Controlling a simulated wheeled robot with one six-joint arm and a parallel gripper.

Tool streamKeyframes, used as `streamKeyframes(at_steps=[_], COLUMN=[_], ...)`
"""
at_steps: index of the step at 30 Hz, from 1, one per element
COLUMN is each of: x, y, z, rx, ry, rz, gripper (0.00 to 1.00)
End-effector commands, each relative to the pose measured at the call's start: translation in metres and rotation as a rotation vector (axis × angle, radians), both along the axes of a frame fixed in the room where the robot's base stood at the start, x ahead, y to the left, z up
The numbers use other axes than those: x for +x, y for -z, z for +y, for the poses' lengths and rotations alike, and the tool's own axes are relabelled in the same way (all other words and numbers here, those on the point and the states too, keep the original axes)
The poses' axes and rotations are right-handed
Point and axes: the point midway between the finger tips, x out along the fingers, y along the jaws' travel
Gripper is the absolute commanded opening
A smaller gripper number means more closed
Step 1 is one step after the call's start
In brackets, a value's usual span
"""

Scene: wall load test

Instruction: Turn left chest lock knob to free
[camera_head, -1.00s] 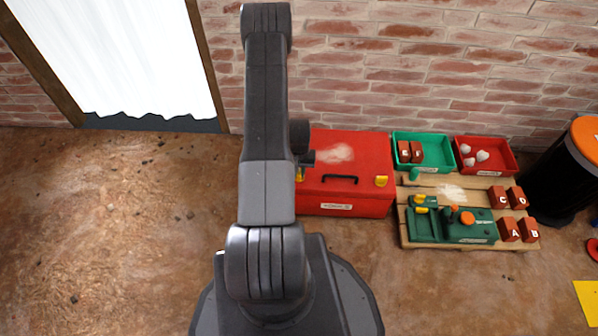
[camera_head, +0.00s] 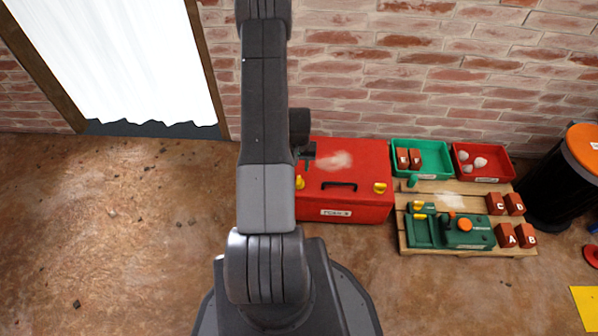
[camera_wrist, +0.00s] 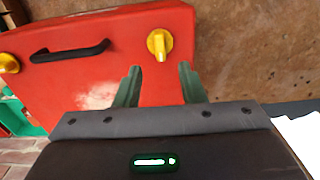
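The red chest (camera_head: 365,208) stands on the floor against the brick wall, with a black handle (camera_head: 340,185) in the middle. Its left yellow lock knob (camera_head: 299,182) shows beside my arm in the head view. In the wrist view, which sees the chest upside down, this left knob (camera_wrist: 159,44) is near the top middle, its grip ridge roughly upright in the picture. The right knob (camera_head: 379,188) is also yellow. My gripper (camera_wrist: 160,75) is open and empty, its two green-grey fingers apart and pointing toward the left knob. Neither finger visibly touches it.
Right of the chest, a wooden pallet (camera_head: 412,246) bears a green machine (camera_head: 470,233) and lettered red blocks. A green bin (camera_head: 433,172) and a red bin (camera_head: 495,176) stand behind. A black barrel (camera_head: 550,185) is at far right.

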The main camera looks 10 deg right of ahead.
Motion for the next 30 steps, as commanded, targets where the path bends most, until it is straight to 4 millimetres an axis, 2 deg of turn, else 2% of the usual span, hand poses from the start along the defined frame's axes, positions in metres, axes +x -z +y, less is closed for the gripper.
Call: streamKeyframes(at_steps=[1, 6, 12, 23, 26, 30], x=[0.001, 0.001, 0.000, 0.000, 0.000, -0.001], y=[-0.015, -0.043, -0.056, -0.055, -0.049, -0.030], z=[0.000, 0.000, 0.000, 0.000, 0.000, 0.000], rx=[0.000, -0.001, 0.000, 0.000, 0.001, 0.001], ry=[0.000, 0.000, 0.000, 0.000, 0.000, 0.000], rz=[-0.004, -0.003, 0.000, 0.000, 0.002, 0.002], gripper=[0.36, 0.36, 0.36, 0.36, 0.36, 0.36])
